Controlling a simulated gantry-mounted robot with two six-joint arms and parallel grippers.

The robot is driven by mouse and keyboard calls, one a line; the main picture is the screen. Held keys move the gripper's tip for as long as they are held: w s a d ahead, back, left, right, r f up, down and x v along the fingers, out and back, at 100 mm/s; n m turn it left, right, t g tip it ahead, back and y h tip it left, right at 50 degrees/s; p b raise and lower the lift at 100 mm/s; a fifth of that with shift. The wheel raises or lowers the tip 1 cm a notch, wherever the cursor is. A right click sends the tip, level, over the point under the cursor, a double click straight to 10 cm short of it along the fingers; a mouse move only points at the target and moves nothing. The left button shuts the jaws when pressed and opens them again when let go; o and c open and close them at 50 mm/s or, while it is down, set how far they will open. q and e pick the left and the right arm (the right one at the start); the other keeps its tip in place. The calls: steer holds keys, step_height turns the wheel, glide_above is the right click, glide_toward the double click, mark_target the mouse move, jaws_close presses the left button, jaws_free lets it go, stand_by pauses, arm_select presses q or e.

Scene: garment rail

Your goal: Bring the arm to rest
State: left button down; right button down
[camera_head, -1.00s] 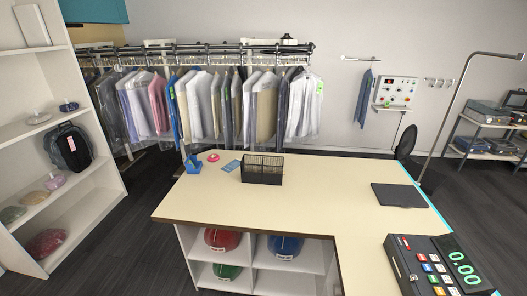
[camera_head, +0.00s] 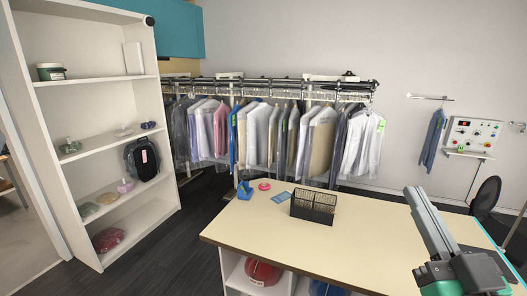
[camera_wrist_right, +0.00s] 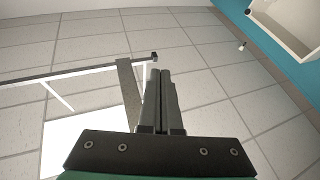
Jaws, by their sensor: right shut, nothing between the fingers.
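My right gripper (camera_head: 416,193) is at the lower right of the head view, in front of the counter's right part. Its long grey fingers are together, pointing up and slightly left, with nothing between them. In the right wrist view the gripper (camera_wrist_right: 163,73) also shows its two dark fingers side by side, against a tiled ceiling. My left gripper is not in view.
The cream counter (camera_head: 260,220) carries a black wire basket (camera_head: 313,206), a blue dispenser (camera_head: 244,189) and a pink ring (camera_head: 264,186). Behind it hangs a rail of garments (camera_head: 270,135). White shelves (camera_head: 95,82) stand at left.

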steer(key=s+a+r+n+t+y, duration=0.1)
steer(key=s+a+r+t+y, duration=0.2)
steer(key=s+a+r, duration=0.3)
steer(key=s+r+t, duration=0.1)
steer(key=s+r, duration=0.4)
steer(key=r, duration=0.1)
steer(key=shift+s+a+r+t+y, duration=0.15)
steer(key=shift+s+r+t+y, duration=0.15)
steer(key=shift+s, duration=0.1)
